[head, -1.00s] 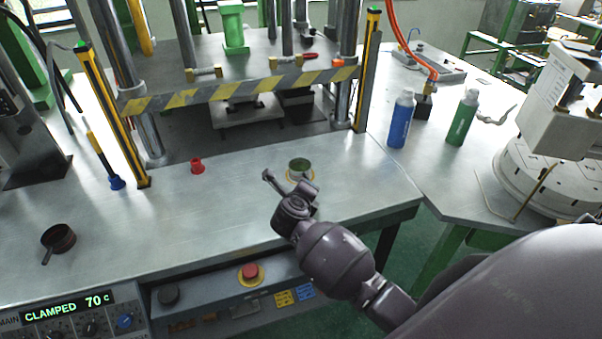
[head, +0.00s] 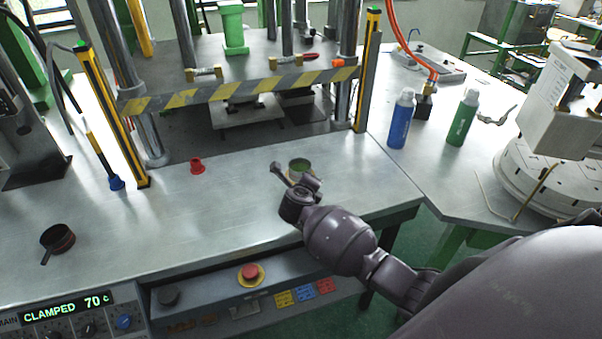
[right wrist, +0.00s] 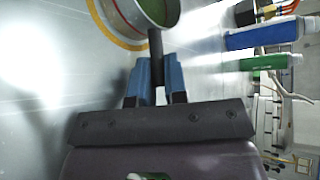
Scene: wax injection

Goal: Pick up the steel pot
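The steel pot (head: 299,167) is a small cup with green content inside, at its yellow ring mark near the front right of the press table. In the right wrist view the pot (right wrist: 152,14) is at the top, cut off by the frame, with its dark handle (right wrist: 156,50) pointing at my gripper. My right gripper (right wrist: 157,72) has its blue fingers on both sides of the handle, apparently shut on it. In the head view my right gripper (head: 285,177) is beside the pot. Whether the pot is off the table is hard to tell. My left gripper is not in view.
Blue (head: 400,119) and green (head: 463,118) bottles stand on the right table. The striped press bar (head: 240,89) is behind. The table's front middle is clear.

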